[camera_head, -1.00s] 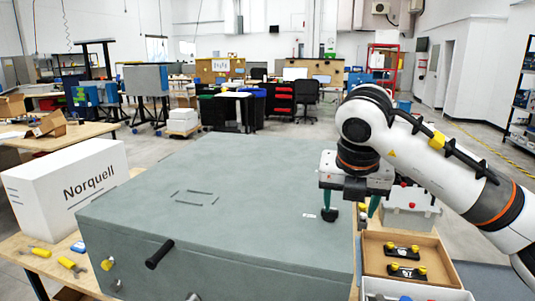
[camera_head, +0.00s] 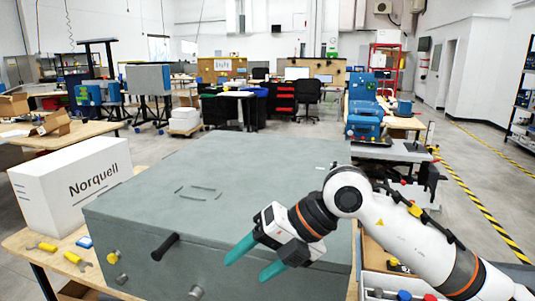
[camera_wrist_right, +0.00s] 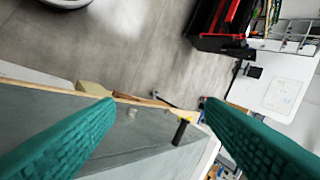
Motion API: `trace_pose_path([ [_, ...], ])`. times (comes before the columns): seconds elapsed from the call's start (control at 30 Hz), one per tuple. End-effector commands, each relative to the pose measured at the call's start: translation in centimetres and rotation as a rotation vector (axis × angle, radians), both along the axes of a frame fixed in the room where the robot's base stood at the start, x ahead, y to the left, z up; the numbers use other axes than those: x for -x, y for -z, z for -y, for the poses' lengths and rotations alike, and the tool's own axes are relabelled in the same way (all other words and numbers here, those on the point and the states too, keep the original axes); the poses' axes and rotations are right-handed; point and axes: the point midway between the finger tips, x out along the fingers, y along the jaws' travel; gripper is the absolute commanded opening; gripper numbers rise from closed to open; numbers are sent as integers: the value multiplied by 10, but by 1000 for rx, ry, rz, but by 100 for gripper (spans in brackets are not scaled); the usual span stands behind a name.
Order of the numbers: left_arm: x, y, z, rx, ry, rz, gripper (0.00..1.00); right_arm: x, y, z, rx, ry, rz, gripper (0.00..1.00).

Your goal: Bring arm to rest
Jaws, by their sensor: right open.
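My right arm (camera_head: 385,225) comes in from the right in the head view. Its gripper (camera_head: 246,270) is open and empty, with two green fingers apart, pointing down and left in front of the grey analyser box's (camera_head: 240,170) front face. In the right wrist view the two green fingers (camera_wrist_right: 157,108) have nothing between them. The box (camera_wrist_right: 135,155) and its black handle (camera_wrist_right: 180,131) show beyond them, with no contact visible. My left gripper is not in view.
A white Norquell carton (camera_head: 70,185) stands left of the box. Yellow-handled tools (camera_head: 73,257) lie on the wooden bench near it. A wooden tray (camera_head: 375,250) at the right is partly hidden by my arm. A blue machine (camera_head: 365,115) stands behind at the right.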

Motion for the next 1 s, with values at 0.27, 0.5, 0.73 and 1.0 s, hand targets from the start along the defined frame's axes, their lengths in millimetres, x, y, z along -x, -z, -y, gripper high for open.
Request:
trace_pose_path([
  [0.27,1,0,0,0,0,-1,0,57,-70,-51,-1006,-40,-250,64],
  [0.5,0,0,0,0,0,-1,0,-5,-73,45,-1691,578,-468,64],
  [0.73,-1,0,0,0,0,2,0,-32,61,151,-1798,1451,-669,64],
  [1.0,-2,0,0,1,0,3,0,51,226,211,-1357,2268,-895,64],
])
